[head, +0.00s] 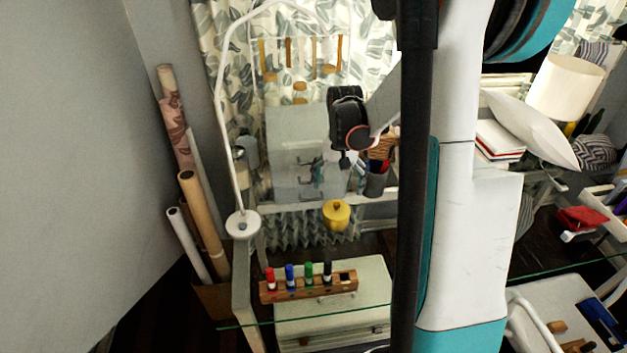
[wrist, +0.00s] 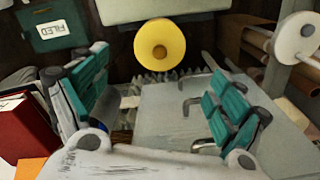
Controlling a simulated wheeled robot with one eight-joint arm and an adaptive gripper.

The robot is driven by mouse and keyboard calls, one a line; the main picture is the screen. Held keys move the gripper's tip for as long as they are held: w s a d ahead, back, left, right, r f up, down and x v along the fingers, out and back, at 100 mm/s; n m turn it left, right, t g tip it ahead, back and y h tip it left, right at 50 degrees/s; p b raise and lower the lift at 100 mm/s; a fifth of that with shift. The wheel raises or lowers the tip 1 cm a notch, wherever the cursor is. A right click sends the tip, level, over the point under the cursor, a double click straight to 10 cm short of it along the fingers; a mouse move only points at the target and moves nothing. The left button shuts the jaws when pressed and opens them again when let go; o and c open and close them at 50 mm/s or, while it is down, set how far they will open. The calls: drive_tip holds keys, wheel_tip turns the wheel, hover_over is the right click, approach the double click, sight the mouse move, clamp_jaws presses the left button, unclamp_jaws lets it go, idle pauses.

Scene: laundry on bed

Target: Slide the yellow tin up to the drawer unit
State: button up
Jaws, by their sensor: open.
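The yellow tin (head: 337,215), round with a small knob on its lid, stands on the glass desk in front of the pale grey drawer unit (head: 290,135). In the wrist view the tin (wrist: 160,46) is at top centre, seen from above, with a narrow gap to the drawer unit (wrist: 170,115) and its dark handles. My gripper (head: 338,176) is above the desk, in front of the drawer unit. In the wrist view my gripper (wrist: 155,78) is open and empty, teal pads wide apart, with the tin beyond the tips. My wrist hides part of the drawer unit in the head view.
A wooden rack (head: 310,287) with several coloured markers is nearer on the glass. A dark pen cup (head: 376,183) stands right of the drawer unit. A white lamp base (head: 243,224) is at left. A red book (wrist: 22,115) shows at left in the wrist view.

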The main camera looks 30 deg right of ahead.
sight(337, 209)
drive_tip(key=shift+f, duration=0.1)
idle(0.3)
wheel_tip(337, 209, down, 14)
drive_tip(key=b, duration=0.4)
drive_tip(key=shift+b, duration=0.4)
drive_tip(key=c, duration=1.5)
